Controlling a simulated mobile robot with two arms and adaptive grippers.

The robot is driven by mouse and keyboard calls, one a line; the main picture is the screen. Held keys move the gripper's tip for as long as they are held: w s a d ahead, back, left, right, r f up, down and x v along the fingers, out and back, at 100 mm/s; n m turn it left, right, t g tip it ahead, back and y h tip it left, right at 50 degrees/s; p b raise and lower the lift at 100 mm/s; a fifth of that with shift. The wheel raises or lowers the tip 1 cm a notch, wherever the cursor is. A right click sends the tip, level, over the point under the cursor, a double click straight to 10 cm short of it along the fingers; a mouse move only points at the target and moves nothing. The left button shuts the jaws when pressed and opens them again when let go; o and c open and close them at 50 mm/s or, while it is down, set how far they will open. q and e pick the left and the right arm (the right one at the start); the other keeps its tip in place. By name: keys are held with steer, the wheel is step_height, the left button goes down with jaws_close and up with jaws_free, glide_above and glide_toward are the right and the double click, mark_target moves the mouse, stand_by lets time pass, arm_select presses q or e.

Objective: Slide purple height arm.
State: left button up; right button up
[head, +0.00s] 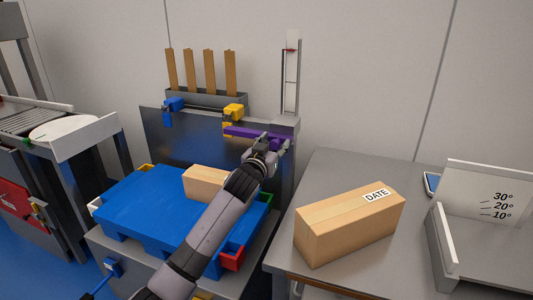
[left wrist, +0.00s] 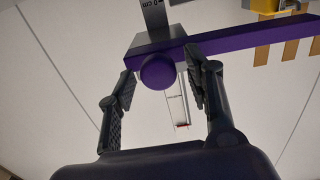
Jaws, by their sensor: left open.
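The purple height arm (head: 242,133) is a horizontal bar reaching left from a grey vertical post (head: 291,75) with a red mark near its top. In the left wrist view the purple arm (left wrist: 245,33) crosses the top, and a round purple knob (left wrist: 159,71) sticks out toward me. My left gripper (head: 276,145) is at the right end of the purple arm. In the left wrist view its fingers (left wrist: 162,90) are open, one on each side of the knob, with gaps showing. My right gripper is not in view.
A yellow block (head: 233,111) and a blue block (head: 173,104) sit on a rail behind. A box labelled DATE (head: 350,222) stands on the grey table (head: 335,170) at right.

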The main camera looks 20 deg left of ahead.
arm_select(q)
steer(key=s, duration=1.1)
steer(key=shift+a, duration=0.25)
